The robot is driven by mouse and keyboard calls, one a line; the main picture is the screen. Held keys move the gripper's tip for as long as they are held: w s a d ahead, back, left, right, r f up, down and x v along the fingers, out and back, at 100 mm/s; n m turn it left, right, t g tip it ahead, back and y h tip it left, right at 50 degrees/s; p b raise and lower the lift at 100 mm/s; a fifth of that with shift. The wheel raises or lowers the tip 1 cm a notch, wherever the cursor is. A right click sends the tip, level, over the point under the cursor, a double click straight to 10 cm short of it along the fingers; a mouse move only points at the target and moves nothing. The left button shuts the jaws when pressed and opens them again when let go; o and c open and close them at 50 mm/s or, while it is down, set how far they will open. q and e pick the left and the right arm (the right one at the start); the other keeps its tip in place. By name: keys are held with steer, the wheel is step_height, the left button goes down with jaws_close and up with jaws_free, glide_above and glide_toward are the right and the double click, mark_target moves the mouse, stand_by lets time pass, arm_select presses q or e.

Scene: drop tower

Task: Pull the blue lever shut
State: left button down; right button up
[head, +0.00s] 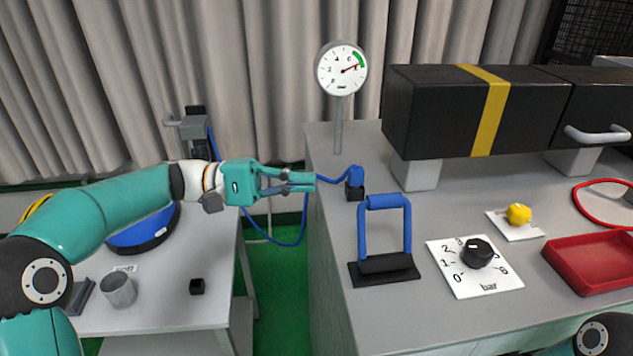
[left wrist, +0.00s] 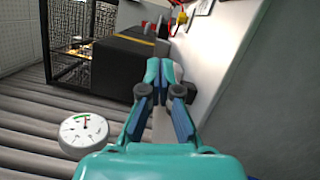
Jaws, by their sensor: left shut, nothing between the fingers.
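The blue lever (head: 385,201) is a U-shaped handle standing upright on a black base (head: 385,275) near the left front of the grey bench. My left gripper (head: 312,182) is shut and empty, above the gap between the tables. It is left of the lever and a little higher in the picture, apart from it. In the left wrist view its closed fingers (left wrist: 160,72) show with nothing between them, and I cannot make out the lever there. My right gripper is out of view.
A blue hose connector (head: 355,182) stands behind the lever. A dial plate (head: 474,268), yellow knob (head: 519,213) and red tray (head: 590,262) lie to its right. A pressure gauge (head: 341,69) and black beam (head: 440,112) stand behind. A white table (head: 165,315) is at left.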

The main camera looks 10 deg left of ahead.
arm_select(q)
steer(key=d, duration=0.3)
steer(key=d+p, duration=0.1)
steer(key=d, duration=0.1)
steer(key=d+p, duration=0.1)
steer(key=d, duration=0.2)
steer(key=shift+w+d+r, duration=0.25)
steer(key=shift+d+r, duration=0.05)
steer(key=shift+r, duration=0.1)
steer(key=s, duration=0.3)
steer(key=shift+d+r+p, duration=0.35)
steer(key=shift+d+p, duration=0.05)
steer(key=shift+s+d, duration=0.1)
steer(key=shift+s, duration=0.15)
steer(key=shift+d, duration=0.1)
steer(key=shift+s, duration=0.1)
